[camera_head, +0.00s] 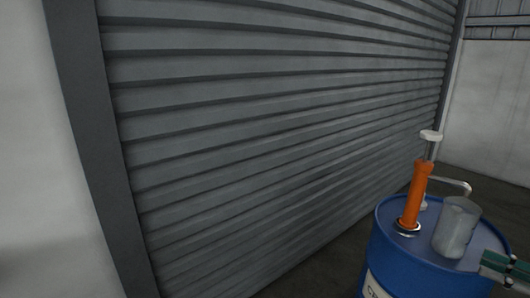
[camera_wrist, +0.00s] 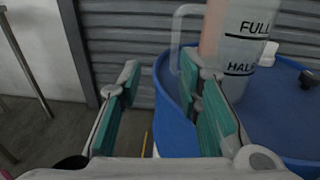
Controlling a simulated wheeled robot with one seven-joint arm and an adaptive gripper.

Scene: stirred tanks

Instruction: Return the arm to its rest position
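My gripper (camera_wrist: 167,82) is open and empty in the wrist view, with its teal-padded fingers apart. Part of it also shows at the right edge of the head view (camera_head: 497,268), close to the top of a blue drum (camera_head: 405,258). A clear measuring jug (camera_head: 457,228) stands on the drum top. In the wrist view the jug (camera_wrist: 238,52) shows FULL and HALF marks, beyond the right finger. Most of my arm is out of view.
An orange hand pump (camera_head: 416,195) stands upright on the drum beside the jug. A grey roller shutter (camera_head: 270,130) lies behind the drum, with a pale wall (camera_head: 28,150) at the left. Some bare floor (camera_head: 330,265) shows left of the drum.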

